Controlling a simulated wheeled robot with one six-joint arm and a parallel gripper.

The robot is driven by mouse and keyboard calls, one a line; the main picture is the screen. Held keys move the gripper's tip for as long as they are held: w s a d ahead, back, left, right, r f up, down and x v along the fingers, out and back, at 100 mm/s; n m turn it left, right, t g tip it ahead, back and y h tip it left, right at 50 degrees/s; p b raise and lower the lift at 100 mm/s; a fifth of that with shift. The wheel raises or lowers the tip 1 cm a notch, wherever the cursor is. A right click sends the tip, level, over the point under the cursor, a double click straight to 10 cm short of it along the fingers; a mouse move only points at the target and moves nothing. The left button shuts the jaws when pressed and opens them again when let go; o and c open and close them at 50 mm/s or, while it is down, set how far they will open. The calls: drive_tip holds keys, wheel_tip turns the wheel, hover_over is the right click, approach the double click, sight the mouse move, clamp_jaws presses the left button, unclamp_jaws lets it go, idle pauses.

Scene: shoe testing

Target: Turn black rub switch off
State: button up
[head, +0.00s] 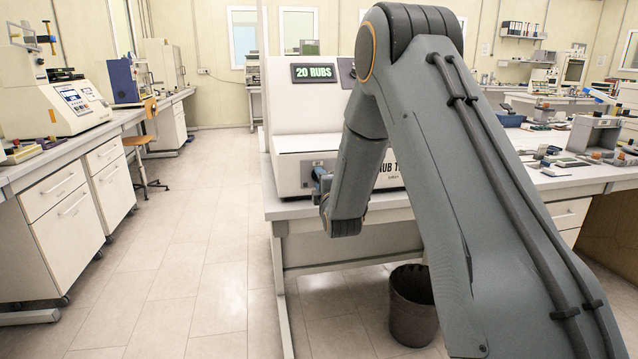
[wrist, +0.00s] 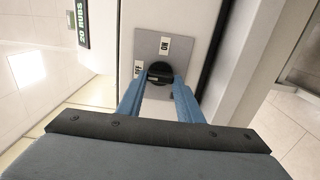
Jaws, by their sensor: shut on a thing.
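The black rub switch is a round dark knob (wrist: 160,73) on a grey plate (wrist: 178,47) in the wrist view. The plate has a small white ON label (wrist: 164,45) above the knob and a white OFF label (wrist: 138,68) at its left. My gripper (wrist: 160,82) has its two blue fingers on either side of the knob, shut on it. Which label the knob points to I cannot tell. In the head view my gripper (head: 318,181) is at the front of the white rub tester (head: 295,145); my arm hides much of it and the knob is not clear.
The tester's display (head: 313,72) reads 20 RUBS and also shows in the wrist view (wrist: 82,22). The tester stands on a table with a dark bin (head: 412,305) below. Benches with instruments stand left and right.

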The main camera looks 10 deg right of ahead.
idle(0.4)
drive_tip(key=o, duration=1.1)
drive_tip(key=shift+s+b, duration=0.75)
drive_tip(key=shift+s, duration=3.2)
drive_tip(key=s+f+m+g, duration=0.4)
drive_tip(key=s+m+g, duration=0.1)
drive_tip(key=s, duration=0.3)
drive_tip(key=s+f+m+g, duration=0.4)
drive_tip(key=s+f, duration=0.1)
drive_tip(key=s, duration=0.2)
drive_tip(key=s+m+g, duration=0.3)
drive_tip(key=s, duration=0.5)
drive_tip(key=s+m+g, duration=0.3)
drive_tip(key=s, duration=0.5)
drive_tip(key=s+f+m+g, duration=0.1)
drive_tip(key=s+m+g, duration=0.1)
drive_tip(key=s, duration=0.7)
drive_tip(key=shift+a+m+g, duration=0.1)
drive_tip(key=shift+m+g, duration=0.3)
drive_tip(key=shift+m, duration=0.1)
